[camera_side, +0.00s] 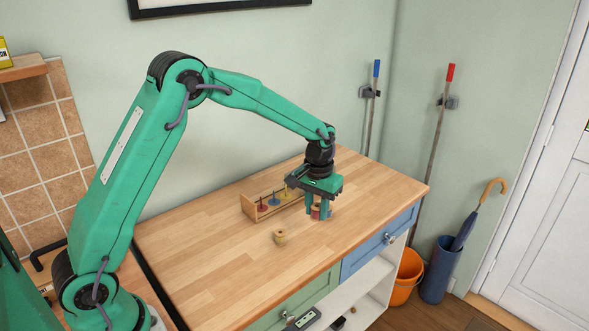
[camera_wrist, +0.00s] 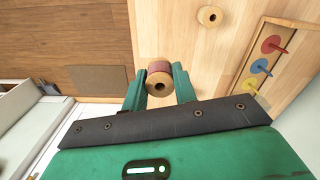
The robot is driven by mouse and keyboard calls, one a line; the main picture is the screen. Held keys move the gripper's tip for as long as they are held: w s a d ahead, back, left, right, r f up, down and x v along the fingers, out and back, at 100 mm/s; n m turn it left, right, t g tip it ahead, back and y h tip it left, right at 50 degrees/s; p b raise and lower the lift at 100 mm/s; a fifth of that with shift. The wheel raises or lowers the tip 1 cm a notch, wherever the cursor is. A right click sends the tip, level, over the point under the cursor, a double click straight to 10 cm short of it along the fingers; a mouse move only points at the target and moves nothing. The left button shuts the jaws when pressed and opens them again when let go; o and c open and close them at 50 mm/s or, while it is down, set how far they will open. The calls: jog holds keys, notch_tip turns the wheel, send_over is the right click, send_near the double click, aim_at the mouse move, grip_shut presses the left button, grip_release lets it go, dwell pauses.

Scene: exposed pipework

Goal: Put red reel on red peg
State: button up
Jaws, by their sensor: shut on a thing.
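My gripper (camera_wrist: 158,86) is shut on the red reel (camera_wrist: 158,79), a wooden spool with a red band and a hole in its end. In the side view my gripper (camera_side: 319,212) points down over the right part of the counter, with the reel (camera_side: 315,212) between its fingers. I cannot tell whether the reel touches the counter. The red peg (camera_wrist: 271,44) stands empty on a wooden rack (camera_wrist: 302,38), beside a blue peg (camera_wrist: 260,65) and a yellow peg (camera_wrist: 251,83). In the side view the red peg (camera_side: 262,206) is leftmost, left of my gripper.
A second, pale wooden reel (camera_side: 279,237) stands on the counter (camera_side: 215,255), left of and nearer than my gripper; it also shows in the wrist view (camera_wrist: 209,16). The rack has a raised back board. The counter between is clear.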

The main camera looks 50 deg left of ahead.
jog(key=a+r+n, duration=0.1)
jog(key=a+n, duration=0.4)
jog(key=a, duration=1.8)
jog(key=shift+s+r, duration=0.3)
jog(key=shift+s, duration=0.15)
jog(key=shift+f, duration=0.15)
jog(key=shift+f, duration=2.7)
jog(key=shift+f, duration=2.85)
jog(key=o, duration=1)
